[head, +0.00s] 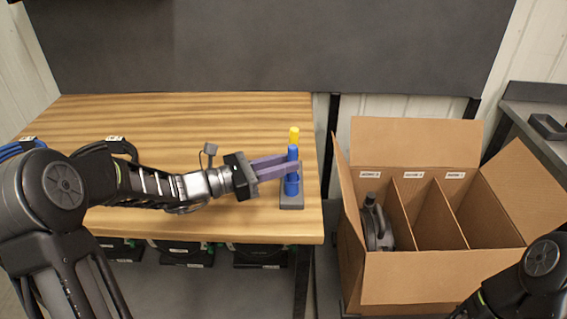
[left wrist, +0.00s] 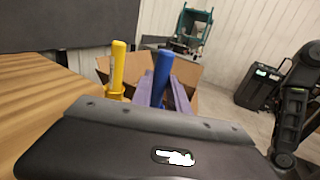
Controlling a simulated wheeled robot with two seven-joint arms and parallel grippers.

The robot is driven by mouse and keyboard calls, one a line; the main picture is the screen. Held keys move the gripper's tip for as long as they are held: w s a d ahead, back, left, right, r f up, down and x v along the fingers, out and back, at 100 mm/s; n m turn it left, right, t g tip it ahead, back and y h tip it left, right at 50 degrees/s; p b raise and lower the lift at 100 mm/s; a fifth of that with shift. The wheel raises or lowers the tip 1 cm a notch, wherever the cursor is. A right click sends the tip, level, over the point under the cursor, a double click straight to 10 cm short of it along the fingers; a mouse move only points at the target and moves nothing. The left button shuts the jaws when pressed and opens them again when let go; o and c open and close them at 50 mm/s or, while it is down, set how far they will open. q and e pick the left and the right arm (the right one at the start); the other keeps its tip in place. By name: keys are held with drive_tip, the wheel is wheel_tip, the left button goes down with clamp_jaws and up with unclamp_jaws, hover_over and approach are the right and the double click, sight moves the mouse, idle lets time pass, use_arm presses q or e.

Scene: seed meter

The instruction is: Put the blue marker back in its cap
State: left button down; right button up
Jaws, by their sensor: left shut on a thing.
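The blue marker (head: 292,153) stands nearly upright between the fingers of my left gripper (head: 294,168), which is shut on it near the right end of the table. Directly below the fingers is a blue cap (head: 291,187) on a small dark grey holder (head: 291,203). The marker lines up with the cap in the head view, but the fingers hide whether they touch. In the left wrist view the blue marker (left wrist: 162,76) rises behind the gripper body, slightly tilted. My right gripper is out of view.
A yellow marker (head: 294,134) stands just behind the blue one; it also shows in the left wrist view (left wrist: 118,68). An open cardboard box (head: 430,275) with dividers stands right of the table (head: 200,120) and holds a dark object (head: 377,225). The table's back and left are clear.

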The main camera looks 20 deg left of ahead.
use_arm(q)
drive_tip(key=shift+f+b, duration=0.35)
drive_tip(key=shift+f, duration=0.2)
idle(0.5)
drive_tip(key=c, duration=1.2)
unclamp_jaws()
drive_tip(key=v, duration=0.7)
drive_tip(key=shift+s+a+b, duration=0.3)
drive_tip(key=shift+b, duration=0.05)
